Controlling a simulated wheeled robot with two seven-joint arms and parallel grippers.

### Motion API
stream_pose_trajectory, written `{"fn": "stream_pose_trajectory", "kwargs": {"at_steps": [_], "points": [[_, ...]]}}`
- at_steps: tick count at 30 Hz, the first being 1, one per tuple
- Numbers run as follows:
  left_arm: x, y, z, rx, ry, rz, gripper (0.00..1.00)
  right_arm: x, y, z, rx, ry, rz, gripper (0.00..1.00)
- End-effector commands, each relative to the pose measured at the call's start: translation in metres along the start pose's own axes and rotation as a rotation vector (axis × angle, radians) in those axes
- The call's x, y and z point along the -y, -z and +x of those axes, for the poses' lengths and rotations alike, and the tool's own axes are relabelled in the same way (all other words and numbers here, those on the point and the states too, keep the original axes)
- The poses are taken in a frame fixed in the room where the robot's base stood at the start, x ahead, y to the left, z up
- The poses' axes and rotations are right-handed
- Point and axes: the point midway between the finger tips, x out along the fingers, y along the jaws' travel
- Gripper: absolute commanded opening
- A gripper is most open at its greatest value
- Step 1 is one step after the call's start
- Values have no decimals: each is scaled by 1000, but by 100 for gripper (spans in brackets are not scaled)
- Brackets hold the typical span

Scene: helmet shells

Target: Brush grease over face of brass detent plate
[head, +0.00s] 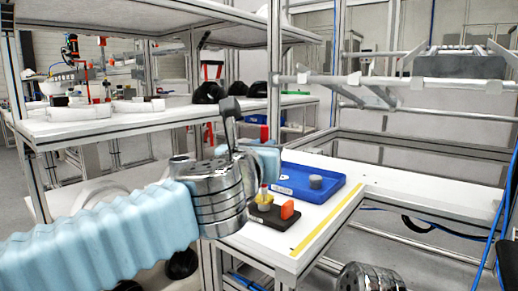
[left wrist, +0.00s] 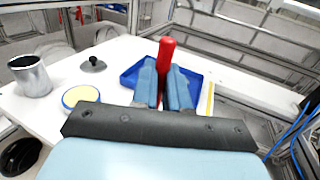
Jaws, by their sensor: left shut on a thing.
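My left gripper (head: 265,150) is shut on a red-handled brush (left wrist: 166,52), whose handle stands up between the blue fingers (left wrist: 165,85). In the head view the red handle top (head: 264,132) shows above the fingers. Below them a small yellow, brass-coloured piece (head: 264,203) sits on a dark block (head: 270,217), with a red bit just above it. I cannot tell whether this red bit belongs to the brush, or whether the brush touches the brass-coloured piece. The brush tip is hidden in the left wrist view. My right gripper is not in view.
An orange block (head: 288,209) stands on the dark block. A blue tray (head: 335,192) holding a grey cylinder (head: 315,182) lies behind. The left wrist view shows an open tin with pale yellow contents (left wrist: 80,97), a dark knobbed lid (left wrist: 93,65) and a metal cup (left wrist: 31,76).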

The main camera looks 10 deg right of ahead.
Motion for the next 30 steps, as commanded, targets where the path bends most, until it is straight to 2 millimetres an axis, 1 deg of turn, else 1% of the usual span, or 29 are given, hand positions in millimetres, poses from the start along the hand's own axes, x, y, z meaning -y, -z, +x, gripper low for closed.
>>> {"fn": "stream_pose_trajectory", "kwargs": {"at_steps": [15,30], "points": [[9,0,8,0,-1,0,0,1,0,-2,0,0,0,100],[8,0,19,0,-2,0,0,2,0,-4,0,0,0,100]]}}
